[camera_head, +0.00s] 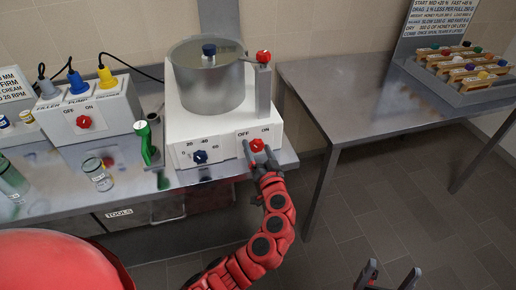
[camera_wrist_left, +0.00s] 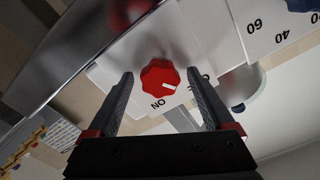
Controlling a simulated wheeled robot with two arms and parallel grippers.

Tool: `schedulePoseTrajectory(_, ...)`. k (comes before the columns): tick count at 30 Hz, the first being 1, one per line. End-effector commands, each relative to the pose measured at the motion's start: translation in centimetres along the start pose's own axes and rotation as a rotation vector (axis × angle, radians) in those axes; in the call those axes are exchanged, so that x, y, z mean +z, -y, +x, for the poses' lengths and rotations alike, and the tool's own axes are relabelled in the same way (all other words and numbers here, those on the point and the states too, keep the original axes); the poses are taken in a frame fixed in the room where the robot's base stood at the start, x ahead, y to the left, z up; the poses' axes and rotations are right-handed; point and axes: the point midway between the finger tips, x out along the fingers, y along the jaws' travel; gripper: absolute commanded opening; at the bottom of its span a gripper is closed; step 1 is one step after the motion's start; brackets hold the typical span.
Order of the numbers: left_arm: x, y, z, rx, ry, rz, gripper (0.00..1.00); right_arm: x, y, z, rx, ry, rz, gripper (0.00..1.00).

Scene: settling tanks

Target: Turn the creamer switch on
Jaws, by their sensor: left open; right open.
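The creamer (camera_head: 225,130) is a white box with a steel bowl (camera_head: 207,82) on top. Its red switch knob (camera_head: 257,145) is on the front panel at the right, below OFF and ON labels. My left gripper (camera_head: 259,157) is open in front of the knob. In the left wrist view the red knob (camera_wrist_left: 160,77) shows between the two open fingers (camera_wrist_left: 163,95), with gaps on both sides. Its white mark points between the ON and OFF labels. My right gripper (camera_head: 388,276) is open and empty at the bottom right of the head view, far from the creamer.
A blue dial (camera_head: 200,157) sits left of the switch. Left of the creamer are a green-handled tool (camera_head: 147,143), a glass jar (camera_head: 97,174) and a white box with another red knob (camera_head: 84,122). A steel table (camera_head: 355,95) with a tray stands at the right.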

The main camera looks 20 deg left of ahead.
Motion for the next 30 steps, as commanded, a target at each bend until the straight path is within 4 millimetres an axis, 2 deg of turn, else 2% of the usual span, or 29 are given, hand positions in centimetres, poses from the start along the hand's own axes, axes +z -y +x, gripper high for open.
schedulePoseTrajectory(4,0.01,-0.01,-0.01,0.000,0.000,0.000,0.86,0.00,0.00,-0.02,0.000,0.000,0.000,0.81)
schedulePoseTrajectory(5,0.01,-0.01,-0.01,0.000,0.000,0.000,0.82,0.00,0.00,-0.02,0.000,0.000,0.000,0.81)
schedulePoseTrajectory(18,0.00,0.00,-0.03,0.000,0.000,0.000,0.03,0.00,0.00,-0.02,0.000,0.000,0.000,0.81)
schedulePoseTrajectory(19,0.00,0.00,-0.03,0.000,0.000,0.000,0.00,0.01,0.00,-0.02,0.000,0.000,0.000,0.81)
schedulePoseTrajectory(30,0.01,-0.03,-0.04,0.000,-0.001,0.073,0.00,0.04,0.01,-0.20,0.000,0.000,0.000,0.81)
